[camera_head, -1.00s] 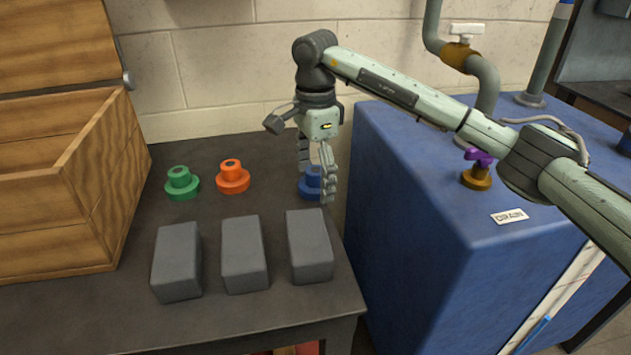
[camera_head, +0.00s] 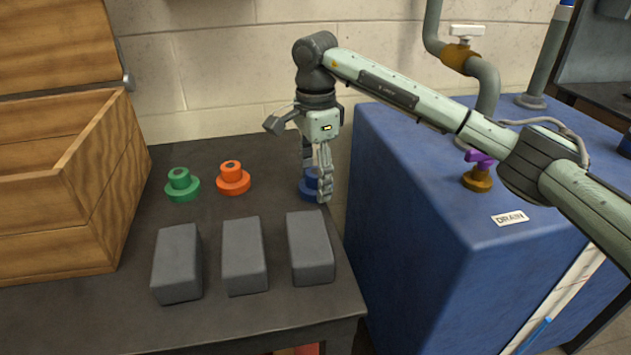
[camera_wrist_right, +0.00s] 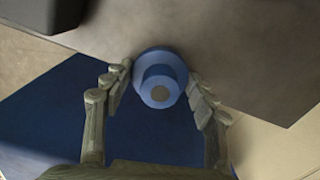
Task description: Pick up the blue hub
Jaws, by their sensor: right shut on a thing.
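The blue hub (camera_head: 308,187) stands on the dark table near its right edge, partly hidden by my right gripper (camera_head: 317,186) in the head view. In the right wrist view the blue hub (camera_wrist_right: 160,82) shows a wide round base and a narrower top with a grey centre. My right gripper (camera_wrist_right: 160,92) points down over it, with one finger on each side, shut on the hub. The hub still appears to rest on the table. My left gripper is not in view.
An orange hub (camera_head: 232,179) and a green hub (camera_head: 182,185) stand to the left. Several grey blocks, one of them here (camera_head: 310,248), lie in front. An open wooden box (camera_head: 110,190) is at left. A blue tank (camera_head: 450,220) stands right of the table (camera_head: 230,325).

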